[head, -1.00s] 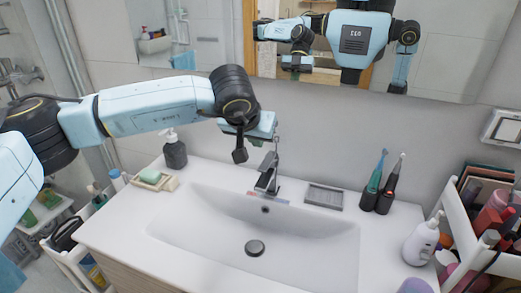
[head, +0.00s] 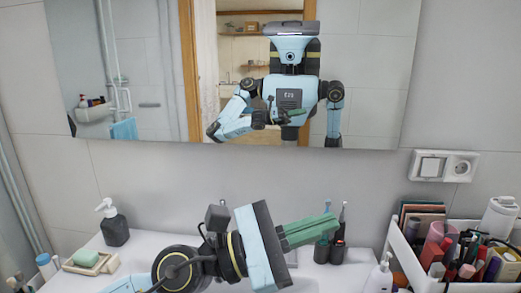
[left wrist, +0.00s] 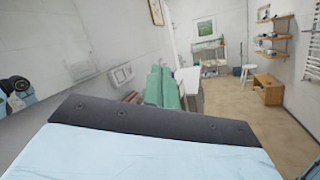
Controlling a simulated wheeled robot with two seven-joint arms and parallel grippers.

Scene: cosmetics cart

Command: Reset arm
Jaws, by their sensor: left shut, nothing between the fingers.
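My left gripper (head: 308,230) is in the lower middle of the head view, with its green fingers shut and pointing right. Nothing is between them. The fingers also show in the left wrist view (left wrist: 163,88), beyond my pale blue wrist housing. My left arm lies low across the front of the view and hides most of the sink and the faucet. The mirror (head: 290,70) reflects my body with the left arm folded across the chest and the other arm hanging down. My right gripper is not in view.
A dark soap dispenser (head: 114,226) and a green soap bar (head: 86,257) stand at the left. Electric toothbrushes (head: 338,240) stand just behind the gripper. A white cart (head: 398,246) full of cosmetics is at the right. A socket panel (head: 444,165) is on the wall.

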